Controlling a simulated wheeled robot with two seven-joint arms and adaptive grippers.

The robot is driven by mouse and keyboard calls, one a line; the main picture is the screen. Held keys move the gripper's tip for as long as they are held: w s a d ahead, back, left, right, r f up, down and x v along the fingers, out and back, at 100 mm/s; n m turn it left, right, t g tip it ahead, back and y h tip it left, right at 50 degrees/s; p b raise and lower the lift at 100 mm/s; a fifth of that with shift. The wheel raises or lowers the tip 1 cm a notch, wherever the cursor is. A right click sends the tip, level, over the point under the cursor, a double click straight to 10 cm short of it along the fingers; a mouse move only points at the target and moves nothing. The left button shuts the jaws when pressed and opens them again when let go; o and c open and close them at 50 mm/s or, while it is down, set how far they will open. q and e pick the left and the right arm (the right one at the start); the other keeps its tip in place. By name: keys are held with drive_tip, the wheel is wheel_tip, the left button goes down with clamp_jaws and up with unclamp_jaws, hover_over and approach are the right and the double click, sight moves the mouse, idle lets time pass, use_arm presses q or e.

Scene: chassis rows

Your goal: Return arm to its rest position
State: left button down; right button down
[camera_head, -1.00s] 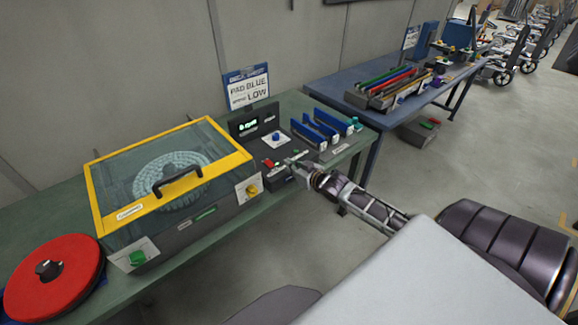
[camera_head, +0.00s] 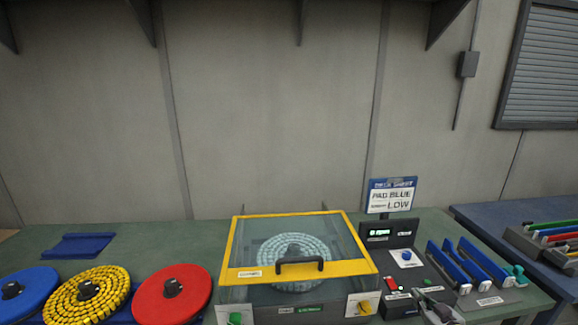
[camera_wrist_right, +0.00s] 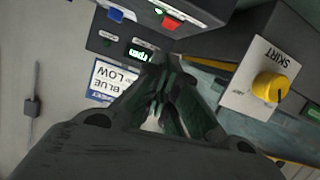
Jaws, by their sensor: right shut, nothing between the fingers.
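My right gripper (camera_head: 434,303) shows at the bottom right of the head view, over the front of the bench near the dark control unit (camera_head: 420,266). In the right wrist view my right gripper (camera_wrist_right: 163,90) is shut with nothing between its fingers. Beyond it there are the blue-and-white sign (camera_wrist_right: 103,80), a green-lit display (camera_wrist_right: 138,53) and a panel with a yellow knob (camera_wrist_right: 270,86). I cannot tell whether the fingers touch anything. My left gripper is out of view.
A yellow-framed clear-lidded box (camera_head: 252,270) stands mid-bench. Red (camera_head: 190,290), yellow (camera_head: 62,300) and blue (camera_head: 35,285) discs lie left of it. Blue upright holders (camera_head: 470,262) stand right of the control unit. A second blue table (camera_head: 490,215) is at the right.

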drive_tip(key=s+d+f+g+h, duration=0.15)
drive_tip(key=s+d+f, duration=0.3)
drive_tip(key=f, duration=0.45)
drive_tip(key=s+d+f+n+g+h, duration=0.15)
drive_tip(key=s+d+f, duration=0.3)
drive_tip(key=f, duration=0.45)
drive_tip(key=s+d+f+g+h, duration=0.15)
drive_tip(key=s+d+f, duration=0.35)
drive_tip(key=f, duration=0.5)
drive_tip(key=s+f+g, duration=0.3)
drive_tip(key=s+f, duration=0.6)
drive_tip(key=f, duration=0.2)
drive_tip(key=s+a+f+g+y, duration=0.1)
drive_tip(key=s+a+f+g, duration=0.1)
drive_tip(key=s+a+f, duration=0.45)
drive_tip(key=s+a+f+g, duration=0.1)
drive_tip(key=s+f, duration=0.3)
drive_tip(key=s, duration=0.5)
drive_tip(key=s+a+f+g+y, duration=0.1)
drive_tip(key=s+a+f+g, duration=0.15)
drive_tip(key=s+f, duration=0.4)
drive_tip(key=s+a, duration=0.3)
drive_tip(key=a, duration=0.6)
drive_tip(key=s+a+f+m+y, duration=0.1)
drive_tip(key=s+a, duration=0.1)
drive_tip(key=a, duration=0.7)
drive_tip(key=shift+s+a+f+g, duration=0.2)
drive_tip(key=shift+s+a+g, duration=0.1)
drive_tip(key=shift+s+a, duration=0.1)
